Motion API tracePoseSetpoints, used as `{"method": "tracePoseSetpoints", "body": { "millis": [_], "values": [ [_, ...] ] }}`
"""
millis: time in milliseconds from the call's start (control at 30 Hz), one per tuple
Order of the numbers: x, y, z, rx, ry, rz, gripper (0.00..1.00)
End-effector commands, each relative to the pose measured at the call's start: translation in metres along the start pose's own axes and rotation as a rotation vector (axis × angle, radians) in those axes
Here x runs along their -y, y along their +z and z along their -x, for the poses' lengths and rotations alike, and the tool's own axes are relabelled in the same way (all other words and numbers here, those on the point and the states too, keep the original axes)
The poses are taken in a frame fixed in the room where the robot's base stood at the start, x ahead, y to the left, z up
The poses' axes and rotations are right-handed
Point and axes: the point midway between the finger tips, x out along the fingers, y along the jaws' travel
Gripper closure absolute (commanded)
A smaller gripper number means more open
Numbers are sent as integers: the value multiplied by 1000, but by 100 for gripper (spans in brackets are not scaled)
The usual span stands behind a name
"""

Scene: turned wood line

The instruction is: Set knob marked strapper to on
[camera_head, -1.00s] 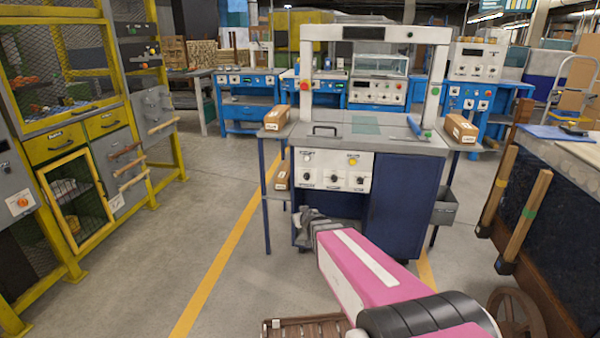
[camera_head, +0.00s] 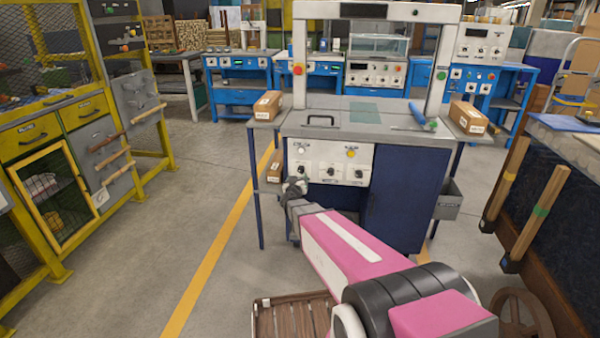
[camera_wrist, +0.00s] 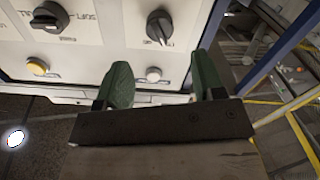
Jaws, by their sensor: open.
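A white control panel (camera_head: 330,162) is on the front of a blue strapping machine. It bears a row of black knobs: a left knob (camera_head: 302,173), a middle knob (camera_head: 331,172) and a right knob (camera_head: 358,174). Their labels are too small to read in the head view. My gripper (camera_head: 295,187) is in front of the panel's lower left corner. In the wrist view the panel appears upside down, and my open, empty green fingers (camera_wrist: 164,78) point at it. One knob (camera_wrist: 160,27) shows just beyond them, apart from them; its pointer is tilted. Another knob (camera_wrist: 50,17) is farther left.
A yellow button (camera_wrist: 38,67) and a white button (camera_wrist: 153,75) are on the panel near the knobs. The machine's table (camera_head: 400,132) carries boxes at both sides. A slatted wooden pallet (camera_head: 290,318) lies low in front. Free floor is to the left.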

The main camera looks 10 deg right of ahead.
Motion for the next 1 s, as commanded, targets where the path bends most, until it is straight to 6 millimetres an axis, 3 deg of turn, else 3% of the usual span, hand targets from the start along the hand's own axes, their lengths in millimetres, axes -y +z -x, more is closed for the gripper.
{"method": "tracePoseSetpoints", "body": {
  "millis": [100, 333, 733, 767, 900, 1000],
  "values": [
    [1, 0, -26, -1, 2, -1, 37],
    [1, 1, -63, 0, 0, -1, 37],
    [0, 0, -73, 0, -1, 0, 37],
    [0, 0, -73, 0, -1, 0, 44],
    [0, 0, -73, 0, -1, 0, 87],
    [0, 0, -72, 0, -1, 0, 86]
  ]
}}
